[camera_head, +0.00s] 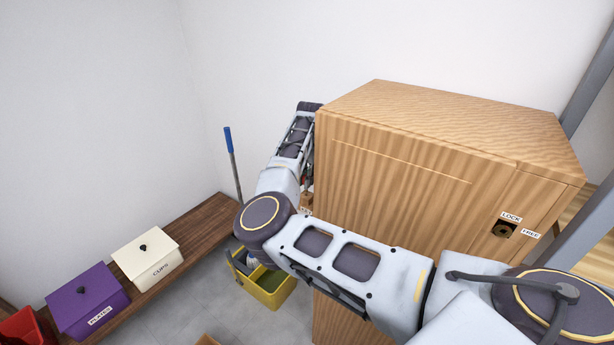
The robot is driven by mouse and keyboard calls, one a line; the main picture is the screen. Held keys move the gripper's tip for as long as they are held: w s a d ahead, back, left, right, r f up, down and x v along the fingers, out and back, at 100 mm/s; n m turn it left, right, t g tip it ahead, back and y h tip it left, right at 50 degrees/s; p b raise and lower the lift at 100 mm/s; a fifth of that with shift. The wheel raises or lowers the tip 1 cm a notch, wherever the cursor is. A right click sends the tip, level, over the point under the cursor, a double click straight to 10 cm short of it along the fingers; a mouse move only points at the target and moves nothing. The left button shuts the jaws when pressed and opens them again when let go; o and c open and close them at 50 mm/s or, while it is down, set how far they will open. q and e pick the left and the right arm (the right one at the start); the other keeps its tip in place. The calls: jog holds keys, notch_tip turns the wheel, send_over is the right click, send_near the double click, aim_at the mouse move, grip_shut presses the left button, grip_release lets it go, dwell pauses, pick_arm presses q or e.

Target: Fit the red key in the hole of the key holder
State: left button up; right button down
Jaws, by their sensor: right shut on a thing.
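The red key does not show in this view. My right arm (360,265) crosses in front of the cabinet from the lower right. It bends at the cabinet's left side, and its forearm (296,137) runs up along that edge. I cannot make out its fingers or anything in them. My left gripper is out of view.
A small brown object (306,202) with a label shows beside the cabinet's left edge. A dark wooden bench (200,235) holds a white CUPS box (147,258) and a purple PLATES box (88,301). A yellow mop bucket (272,290) stands on the floor.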

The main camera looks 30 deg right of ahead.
aim_at(307, 192)
jog(key=shift+d+f, duration=0.1)
jog(key=shift+f, duration=0.5)
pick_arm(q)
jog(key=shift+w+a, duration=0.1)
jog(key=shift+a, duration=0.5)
pick_arm(e)
jog(key=shift+f, duration=1.25)
jog(key=shift+f, duration=0.1)
jog(key=c, duration=1.4)
grip_release()
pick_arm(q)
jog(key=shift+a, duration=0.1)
pick_arm(e)
jog(key=shift+o, duration=0.2)
jog(key=shift+r, duration=5)
jog(key=shift+w, duration=0.1)
